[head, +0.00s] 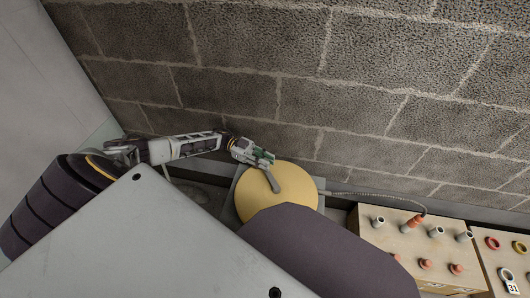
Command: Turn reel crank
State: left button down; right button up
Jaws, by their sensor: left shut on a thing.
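The reel (290,200) shows as a round yellow disc near the middle of the head view, on a grey base (228,212). Its grey crank (273,183) stands at the upper left of the disc, running up to my left gripper. My left gripper (262,159) comes in from the left and is shut on the crank's end; the fingers partly hide the grip. The lower right of the reel is hidden behind my own dark arm part. My right gripper is not in view.
A thin cable (370,194) runs from the reel to a wooden box (400,245) with several white and orange fittings at the right. Another wooden box (512,262) with rings stands at the right edge. A block wall (300,100) rises close behind the reel.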

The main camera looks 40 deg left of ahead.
pick_arm(q)
jog(key=c, duration=1.3)
grip_release()
jog(key=shift+o, duration=0.2)
jog(key=shift+r, duration=5.05)
jog(key=shift+c, duration=0.3)
